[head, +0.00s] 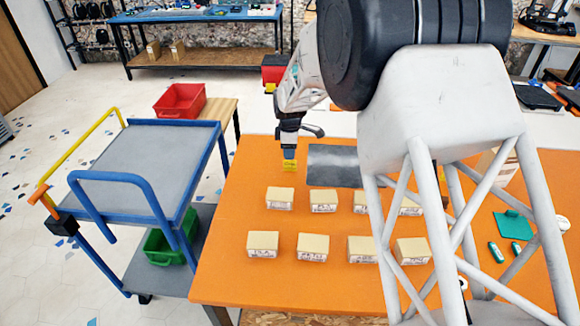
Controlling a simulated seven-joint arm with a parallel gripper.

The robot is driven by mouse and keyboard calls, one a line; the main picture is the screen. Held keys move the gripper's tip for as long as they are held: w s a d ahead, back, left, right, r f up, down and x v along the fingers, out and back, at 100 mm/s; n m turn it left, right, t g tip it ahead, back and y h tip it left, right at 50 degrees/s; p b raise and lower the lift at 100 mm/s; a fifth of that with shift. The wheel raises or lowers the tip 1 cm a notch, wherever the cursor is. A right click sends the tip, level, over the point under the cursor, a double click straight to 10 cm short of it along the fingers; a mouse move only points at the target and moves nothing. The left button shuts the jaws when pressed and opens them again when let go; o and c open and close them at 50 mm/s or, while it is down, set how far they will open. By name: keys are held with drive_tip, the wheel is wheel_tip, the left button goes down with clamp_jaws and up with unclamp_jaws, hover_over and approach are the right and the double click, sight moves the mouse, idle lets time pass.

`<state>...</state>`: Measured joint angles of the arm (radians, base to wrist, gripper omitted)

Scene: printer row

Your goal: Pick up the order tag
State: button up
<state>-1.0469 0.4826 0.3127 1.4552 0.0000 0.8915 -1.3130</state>
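My gripper (289,153) points down over the far left part of the orange table (225,270). A small yellow piece with dark marks, which looks like the order tag (289,166), shows right at the fingertips. I cannot tell whether it is between the fingers or lies on the table just under them. The fingers are too small in this view to show a gap.
Several small labelled boxes (280,198) stand in two rows on the table, nearer than the gripper. A dark grey mat (333,165) lies right of the gripper. A blue-framed cart (150,160) stands left of the table. My arm hides part of the table's right side.

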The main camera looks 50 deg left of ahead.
sight(290, 162)
drive_tip(key=shift+f, duration=0.2)
drive_tip(key=shift+f, duration=2.5)
clamp_jaws()
